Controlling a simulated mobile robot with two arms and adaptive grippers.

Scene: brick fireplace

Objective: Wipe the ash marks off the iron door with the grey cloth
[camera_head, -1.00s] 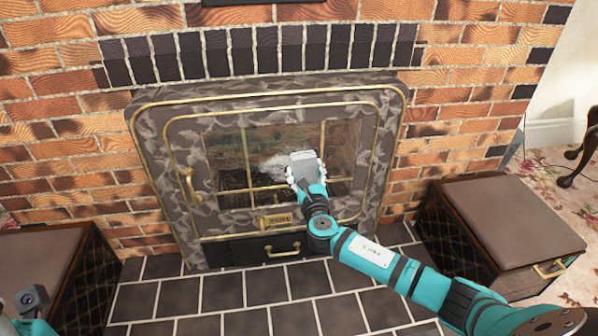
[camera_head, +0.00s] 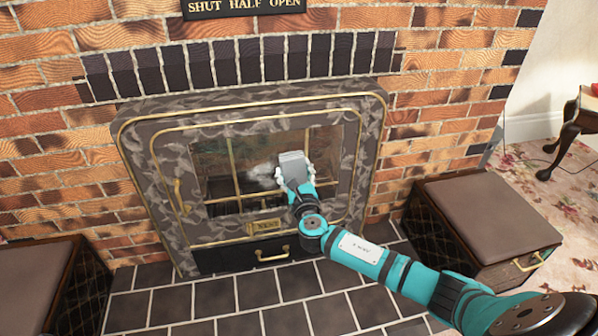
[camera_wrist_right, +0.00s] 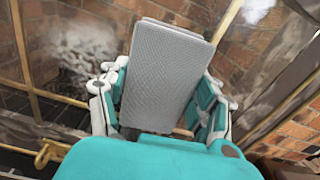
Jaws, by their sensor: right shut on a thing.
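The iron door (camera_head: 165,155) is a mottled grey-brown frame with brass trim and glass panes, set in the brick fireplace; it looks closed. A whitish ash smear (camera_head: 258,171) shows on the glass just left of the cloth, and in the wrist view a pale smear (camera_wrist_right: 85,55) lies left of it. The grey cloth (camera_head: 292,165) is a folded textured pad; it fills the middle of the wrist view (camera_wrist_right: 165,75). My right gripper (camera_head: 297,180) is shut on the cloth, in front of the glass. I cannot tell whether the cloth touches the glass. My left gripper is out of view.
A brass side handle (camera_head: 181,195) and a lower drawer pull (camera_head: 272,254) stick out from the fireplace front. Padded boxes stand at the left (camera_head: 35,280) and right (camera_head: 480,215). The dark tiled hearth (camera_head: 230,298) is clear. A sign (camera_head: 245,6) hangs above.

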